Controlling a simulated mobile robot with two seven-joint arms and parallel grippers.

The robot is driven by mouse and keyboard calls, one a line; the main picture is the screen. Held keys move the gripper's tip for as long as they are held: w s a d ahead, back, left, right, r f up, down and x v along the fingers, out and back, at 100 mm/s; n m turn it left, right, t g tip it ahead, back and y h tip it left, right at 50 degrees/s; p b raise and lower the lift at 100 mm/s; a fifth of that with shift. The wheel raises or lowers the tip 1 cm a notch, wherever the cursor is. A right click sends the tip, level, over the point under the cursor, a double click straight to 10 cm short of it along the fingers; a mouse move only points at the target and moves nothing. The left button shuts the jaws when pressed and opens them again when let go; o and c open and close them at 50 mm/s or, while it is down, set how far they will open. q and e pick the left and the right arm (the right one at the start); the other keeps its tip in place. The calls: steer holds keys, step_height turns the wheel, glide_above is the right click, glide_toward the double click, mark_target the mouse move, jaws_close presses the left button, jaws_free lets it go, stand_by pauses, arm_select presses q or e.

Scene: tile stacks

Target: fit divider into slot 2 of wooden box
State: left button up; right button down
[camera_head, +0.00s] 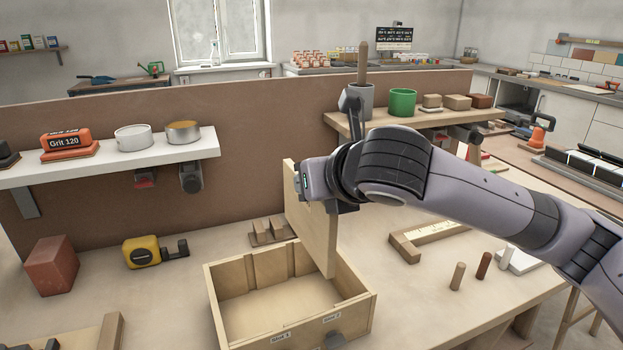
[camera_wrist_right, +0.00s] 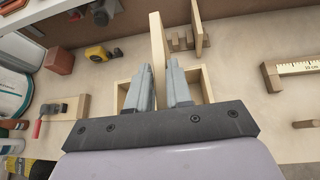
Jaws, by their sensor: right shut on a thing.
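The wooden box (camera_head: 216,316) stands open on the bench, with Slot 1 and Slot 2 labels on its front wall and upright strips inside its back wall. The divider (camera_head: 314,240) is a thin, pale wooden panel held upright over the right part of the box. Its lower end overlaps the box interior; I cannot tell whether it is in the slot grooves. My right gripper (camera_wrist_right: 158,80) is shut on the divider, which also shows between its fingers in the wrist view (camera_wrist_right: 157,45). In the head view the fingertips are mostly hidden. My left gripper is not in view.
A notched wooden block (camera_head: 268,232) sits behind the box. A yellow tape measure (camera_head: 142,252) and a reddish block (camera_head: 52,265) lie to the left. Several short pegs (camera_head: 457,276) and a ruler (camera_head: 437,230) are to the right. A white shelf (camera_head: 105,160) hangs behind.

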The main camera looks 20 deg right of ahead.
mark_target(313, 213)
steer(key=shift+r, duration=0.1)
steer(key=shift+p, duration=0.4)
steer(key=shift+f+b, duration=1.2)
steer(key=shift+f, duration=1.8)
steer(key=shift+r, duration=0.1)
steer(key=shift+p, duration=0.5)
steer(key=shift+p, duration=0.6)
